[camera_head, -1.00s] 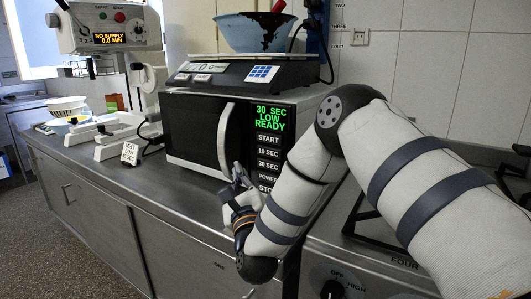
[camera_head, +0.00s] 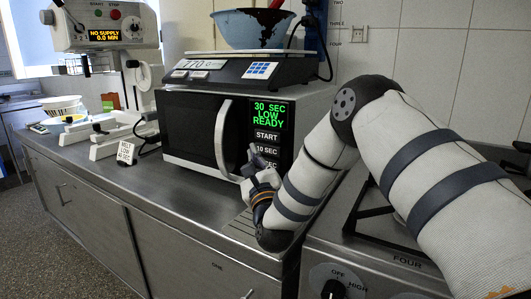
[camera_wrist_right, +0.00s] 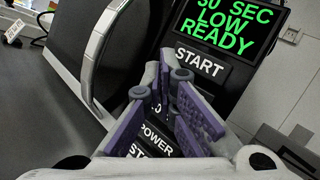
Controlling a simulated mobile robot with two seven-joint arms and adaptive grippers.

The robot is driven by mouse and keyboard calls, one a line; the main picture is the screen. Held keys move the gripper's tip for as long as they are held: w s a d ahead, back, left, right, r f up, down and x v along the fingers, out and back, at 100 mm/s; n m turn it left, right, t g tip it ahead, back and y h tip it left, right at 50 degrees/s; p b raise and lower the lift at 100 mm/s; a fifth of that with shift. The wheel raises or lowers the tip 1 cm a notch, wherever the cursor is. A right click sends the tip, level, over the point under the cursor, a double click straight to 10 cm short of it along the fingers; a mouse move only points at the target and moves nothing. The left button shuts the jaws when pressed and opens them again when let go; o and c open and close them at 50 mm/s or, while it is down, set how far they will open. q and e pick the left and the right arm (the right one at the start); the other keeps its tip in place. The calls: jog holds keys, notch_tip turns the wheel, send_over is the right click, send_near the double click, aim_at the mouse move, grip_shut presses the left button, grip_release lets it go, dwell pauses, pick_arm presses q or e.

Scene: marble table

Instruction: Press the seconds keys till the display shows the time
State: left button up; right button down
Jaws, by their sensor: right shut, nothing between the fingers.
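The microwave (camera_head: 190,128) stands on the steel counter with its door shut. Its green display (camera_head: 269,115) reads "30 SEC LOW READY"; the display also shows in the right wrist view (camera_wrist_right: 228,28). Below it are the START key (camera_head: 267,136) and the 10 SEC key (camera_head: 267,149). My left gripper is out of view.
A small card (camera_head: 126,152) with blurred lettering, perhaps "MELT LOW 40 SEC", stands left of the microwave. A scale (camera_head: 235,72) with a blue bowl (camera_head: 252,30) sits on top. The door handle (camera_head: 222,137) juts out close left of my gripper. The counter front is clear.

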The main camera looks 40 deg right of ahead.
aim_at(267, 150)
jog(key=shift+w+d, duration=0.2)
jog(key=shift+d, duration=0.3)
jog(key=shift+w+d, duration=0.2)
jog(key=shift+d, duration=0.3)
dwell(0.7)
jog(key=shift+w+d, duration=0.15)
jog(key=shift+d, duration=0.25)
jog(key=shift+w+d, duration=0.15)
jog(key=shift+d, duration=0.2)
dwell(0.5)
jog(key=shift+a, duration=0.1)
jog(key=shift+s+a, duration=0.3)
jog(key=shift+a, duration=0.35)
